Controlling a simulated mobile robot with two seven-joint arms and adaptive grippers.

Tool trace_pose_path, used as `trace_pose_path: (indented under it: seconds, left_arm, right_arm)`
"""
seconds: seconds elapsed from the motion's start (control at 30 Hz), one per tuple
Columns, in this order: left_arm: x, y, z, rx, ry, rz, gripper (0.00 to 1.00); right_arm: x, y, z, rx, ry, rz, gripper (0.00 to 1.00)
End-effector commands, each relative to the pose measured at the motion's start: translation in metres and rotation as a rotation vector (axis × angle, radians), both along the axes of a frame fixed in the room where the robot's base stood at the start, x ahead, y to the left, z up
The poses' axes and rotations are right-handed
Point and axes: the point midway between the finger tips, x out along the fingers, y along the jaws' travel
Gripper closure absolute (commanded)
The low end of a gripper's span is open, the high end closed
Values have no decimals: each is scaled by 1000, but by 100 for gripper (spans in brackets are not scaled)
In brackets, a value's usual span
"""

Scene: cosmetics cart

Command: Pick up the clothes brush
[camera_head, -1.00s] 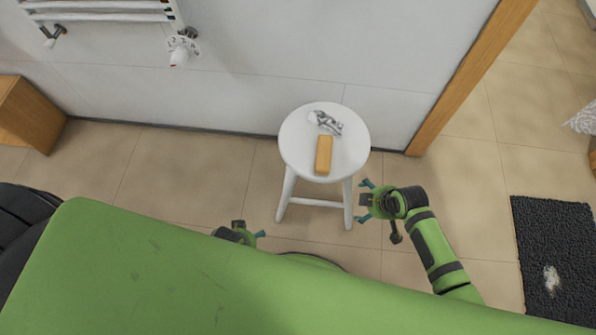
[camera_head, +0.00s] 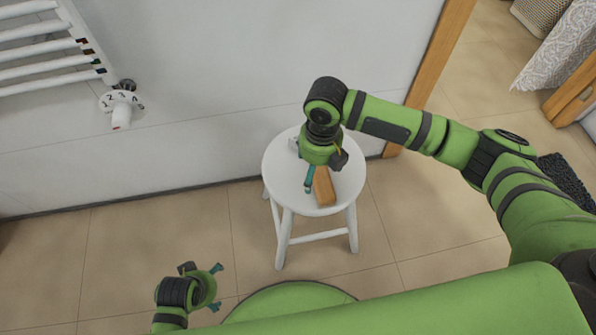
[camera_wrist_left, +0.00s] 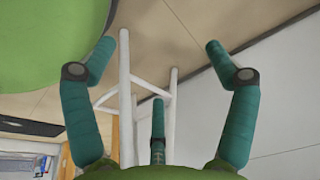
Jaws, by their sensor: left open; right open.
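The clothes brush (camera_head: 324,188), a tan wooden block, lies on the round white stool (camera_head: 283,184). My right gripper (camera_head: 309,180) is over the stool, pointing down, with a teal finger beside the left edge of the brush. It is open; its other fingers and part of the brush are hidden under the wrist. My left gripper (camera_head: 216,286) is low at the lower left, away from the stool, open and empty. In the left wrist view its teal fingers (camera_wrist_left: 158,62) are spread apart, with the stool's white legs (camera_wrist_left: 126,100) beyond them.
A small silvery item (camera_head: 293,145) on the stool is mostly hidden by my right wrist. A white radiator (camera_head: 52,58) with a valve knob (camera_head: 121,106) is on the wall at upper left. A wooden door frame (camera_head: 432,60) stands right of the stool. The floor left of the stool is clear.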

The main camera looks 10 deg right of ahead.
Motion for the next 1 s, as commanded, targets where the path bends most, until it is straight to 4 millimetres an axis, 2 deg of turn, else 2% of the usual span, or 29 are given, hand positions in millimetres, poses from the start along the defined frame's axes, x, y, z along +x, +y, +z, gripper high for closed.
trace_pose_path:
  seconds: [0.17, 0.37, 0.63, 0.97, 1.0]
  left_arm:
    - [1, -1, 2, -3, -4, 0, 14]
    - [5, -1, 18, -2, -15, 2, 14]
    - [9, 0, 49, -4, -35, 6, 14]
    - [8, 0, 57, -3, -36, 6, 14]
    - [8, 0, 57, -3, -36, 6, 14]
  right_arm:
    - [2, -9, -8, -25, 11, 53, 9]
    - [1, -9, -28, -23, 10, 53, 9]
    - [-1, -12, -63, -23, 8, 51, 9]
    - [-1, -12, -68, -22, 6, 52, 9]
    - [-1, -12, -68, -22, 6, 52, 21]
